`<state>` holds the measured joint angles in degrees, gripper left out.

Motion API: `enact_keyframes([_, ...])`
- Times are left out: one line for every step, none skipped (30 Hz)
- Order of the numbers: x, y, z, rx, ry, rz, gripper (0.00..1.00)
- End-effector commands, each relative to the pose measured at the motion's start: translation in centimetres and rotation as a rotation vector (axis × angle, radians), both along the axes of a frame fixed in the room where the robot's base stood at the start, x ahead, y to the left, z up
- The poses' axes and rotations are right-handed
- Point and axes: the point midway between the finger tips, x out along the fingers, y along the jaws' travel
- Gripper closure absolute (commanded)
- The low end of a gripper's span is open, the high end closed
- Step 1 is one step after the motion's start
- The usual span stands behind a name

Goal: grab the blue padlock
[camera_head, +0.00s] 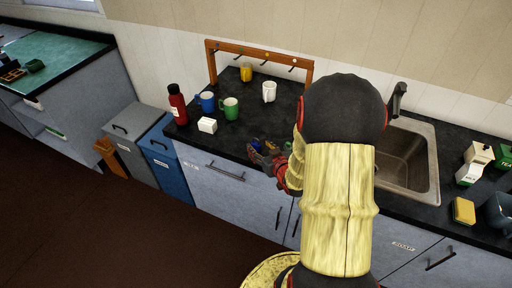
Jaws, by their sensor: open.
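A small blue object (257,145), which looks like the blue padlock, sits on the dark countertop (225,145) near its front edge. My gripper (263,152) is open and low over the counter, right at this blue object. The fingers partly cover it, and I cannot tell whether they touch it or are around it. My arm hides the counter to the right of the gripper.
Behind are a yellow mug (246,72), white mug (269,91) and wooden hook rack (258,52). A sink (405,160) lies right.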

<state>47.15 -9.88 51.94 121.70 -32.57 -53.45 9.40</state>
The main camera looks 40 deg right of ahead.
Motion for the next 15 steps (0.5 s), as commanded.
enact_keyframes([0.7, -0.3, -0.5, 0.000, 0.000, 0.002, 0.50])
enact_keyframes([1.1, -0.4, -0.7, 0.000, 0.000, 0.002, 0.50])
enact_keyframes([1.7, -0.7, -0.9, 0.000, 0.000, 0.002, 0.50])
enact_keyframes([2.0, -0.8, -1.0, 0.000, -0.001, 0.002, 0.50])
enact_keyframes([2.3, -0.9, -1.2, -0.001, 0.000, 0.001, 0.50])
enact_keyframes([2.7, -1.0, -1.4, 0.000, 0.001, 0.001, 0.50])
enact_keyframes([2.9, -1.1, -1.4, 0.000, 0.001, 0.001, 0.50])
enact_keyframes([3.1, -1.2, -1.5, -0.001, 0.000, 0.001, 0.50])
enact_keyframes([3.3, -1.3, -1.5, -0.001, 0.000, 0.001, 0.50])
enact_keyframes([3.4, -1.3, -1.5, -0.001, 0.000, 0.000, 0.50])
enact_keyframes([3.4, -1.3, -1.5, -0.001, 0.000, 0.000, 0.50])
enact_keyframes([3.5, -1.3, -1.5, -0.001, 0.000, 0.000, 0.50])
enact_keyframes([3.4, -1.3, -1.5, -0.001, 0.000, -0.001, 0.50])
enact_keyframes([3.4, -1.3, -1.4, -0.001, 0.000, -0.001, 0.50])
enact_keyframes([3.4, -1.3, -1.4, -0.001, 0.000, -0.001, 0.50])
